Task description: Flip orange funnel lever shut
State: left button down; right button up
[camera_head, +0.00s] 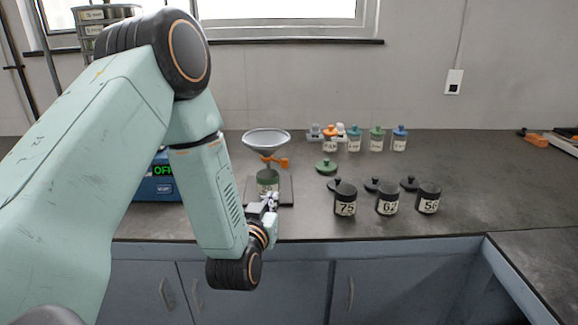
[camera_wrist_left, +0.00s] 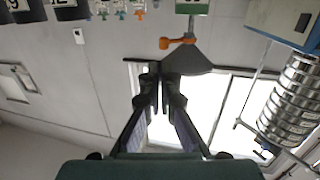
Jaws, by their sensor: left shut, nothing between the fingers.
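The grey funnel (camera_head: 266,139) stands upright over a jar with a green label (camera_head: 268,181). Its orange lever (camera_head: 279,162) sticks out to the right below the cone. In the left wrist view, which is upside down, the orange lever (camera_wrist_left: 178,42) crosses the neck of the dark funnel cone (camera_wrist_left: 193,61). My left gripper (camera_head: 270,200) is shut and empty, low in front of the jar, apart from the lever. Its closed fingertips (camera_wrist_left: 160,78) show in the wrist view. My right gripper is out of view.
Black jars numbered 75 (camera_head: 345,205) and 62 (camera_head: 387,204), and another black jar (camera_head: 429,203), stand right of the funnel. A green lid (camera_head: 327,167) lies behind them. Small colored-lid bottles (camera_head: 377,141) stand at the back. A blue device reading OFF (camera_head: 157,187) is left, partly behind my arm.

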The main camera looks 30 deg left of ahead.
pick_arm(q)
jog(key=b, duration=0.2)
send_near(284, 164)
jog(key=shift+t, duration=0.4)
jog(key=x, duration=0.5)
jog(key=shift+a+f, duration=0.15)
jog(key=shift+f, duration=0.25)
jog(key=shift+x, duration=0.8)
jog(key=shift+w, duration=0.1)
jog(key=shift+r, duration=0.1)
jog(key=shift+y, duration=0.3)
jog(key=shift+w, duration=0.1)
jog(key=shift+w+y, duration=0.1)
jog(key=shift+y, duration=0.2)
